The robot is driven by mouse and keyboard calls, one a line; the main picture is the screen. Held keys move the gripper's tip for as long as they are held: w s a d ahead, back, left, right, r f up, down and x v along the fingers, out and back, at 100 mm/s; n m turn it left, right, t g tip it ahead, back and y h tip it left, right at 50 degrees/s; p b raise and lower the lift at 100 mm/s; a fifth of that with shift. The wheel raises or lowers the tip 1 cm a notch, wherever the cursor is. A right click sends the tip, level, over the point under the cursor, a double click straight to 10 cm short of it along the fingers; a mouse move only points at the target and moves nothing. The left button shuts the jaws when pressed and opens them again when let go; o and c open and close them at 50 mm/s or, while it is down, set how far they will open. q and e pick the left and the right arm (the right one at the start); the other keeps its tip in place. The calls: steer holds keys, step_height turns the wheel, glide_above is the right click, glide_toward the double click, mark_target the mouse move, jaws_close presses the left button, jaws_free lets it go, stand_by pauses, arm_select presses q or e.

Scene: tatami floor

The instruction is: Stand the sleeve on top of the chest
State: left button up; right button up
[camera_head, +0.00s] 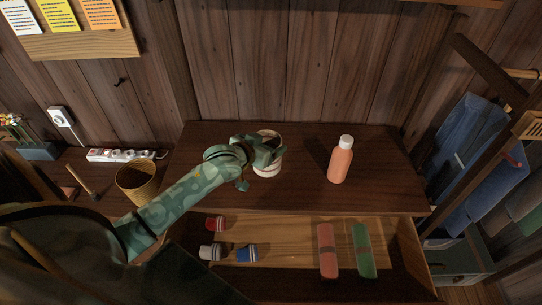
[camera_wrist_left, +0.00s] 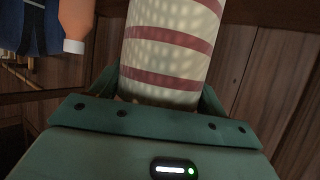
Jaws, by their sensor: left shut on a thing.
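The sleeve (camera_wrist_left: 172,48) is a cream tube with dark red bands. My left gripper (camera_head: 271,153) is shut on it, with its fingers on both sides of it in the left wrist view. In the head view the sleeve (camera_head: 267,171) is over the left half of the top of the chest (camera_head: 305,188), partly hidden by the gripper. It looks roughly upright; I cannot tell whether its base touches the wood. My right gripper is not in view.
An orange bottle with a white cap (camera_head: 341,160) stands on the chest to the right. The drawer (camera_head: 290,258) below is open, holding red, white and blue rolled things, a pink case (camera_head: 327,250) and a green case (camera_head: 363,250). A wicker basket (camera_head: 136,183) stands left.

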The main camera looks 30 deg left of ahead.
arm_select(q)
steer(key=w+f, duration=0.1)
steer(key=w+a+f+b, duration=0.1)
steer(key=f, duration=0.1)
steer(key=w+a+f, duration=0.1)
steer(key=f, duration=0.1)
steer(key=shift+a, duration=0.1)
steer(key=f, duration=0.2)
steer(key=f+b, duration=0.1)
steer(key=shift+w+a+f, duration=0.15)
steer(key=shift+w+f, duration=0.05)
steer(key=shift+f, duration=0.15)
steer(key=shift+r, duration=0.1)
steer(key=o, duration=1.2)
steer(key=shift+o, duration=0.2)
